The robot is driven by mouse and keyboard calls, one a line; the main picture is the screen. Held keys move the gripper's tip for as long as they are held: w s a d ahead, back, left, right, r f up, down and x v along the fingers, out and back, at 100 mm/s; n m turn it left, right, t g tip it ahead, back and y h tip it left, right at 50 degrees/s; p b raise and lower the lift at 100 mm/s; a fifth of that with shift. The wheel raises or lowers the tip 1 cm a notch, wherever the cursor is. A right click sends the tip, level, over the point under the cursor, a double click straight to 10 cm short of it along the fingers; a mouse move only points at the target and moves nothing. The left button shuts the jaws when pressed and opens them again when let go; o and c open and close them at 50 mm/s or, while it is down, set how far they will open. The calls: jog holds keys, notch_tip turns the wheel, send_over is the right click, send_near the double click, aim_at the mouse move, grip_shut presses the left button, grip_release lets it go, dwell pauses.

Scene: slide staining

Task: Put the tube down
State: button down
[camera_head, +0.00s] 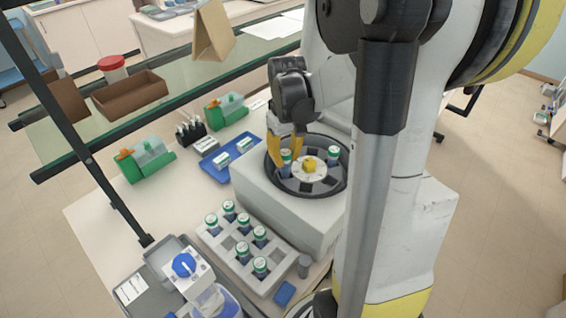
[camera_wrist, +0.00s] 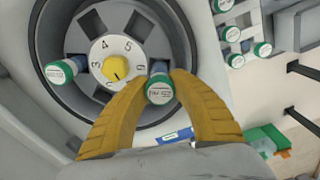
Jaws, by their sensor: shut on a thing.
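My gripper (camera_head: 286,152) is shut on a tube (camera_head: 286,156) with a white top and green ring, which also shows between the yellow fingertips in the wrist view (camera_wrist: 160,90). The tube is at the near edge of the centrifuge rotor (camera_wrist: 117,62), whose yellow-centred hub has numbered positions. Its lower end is mostly hidden, so I cannot tell how far it sits in a slot. A second green-ringed tube (camera_head: 335,152) stands across the rotor; it also shows in the wrist view (camera_wrist: 60,72). Other rotor slots look dark and empty.
The open white centrifuge (camera_head: 270,212) stands on the bench. A grey rack (camera_head: 222,249) in front holds several similar tubes. A blue tray (camera_head: 216,172), green boxes (camera_head: 150,160) and a black holder (camera_head: 190,135) lie to the left. A glass shelf (camera_head: 170,95) runs above the bench.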

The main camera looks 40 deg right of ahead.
aim_at(285, 165)
jog(key=shift+f, duration=1.2)
jog(key=shift+f+b, duration=0.5)
jog(key=shift+b, duration=0.15)
jog(key=c, duration=1.2)
grip_release()
jog(key=shift+r, duration=0.1)
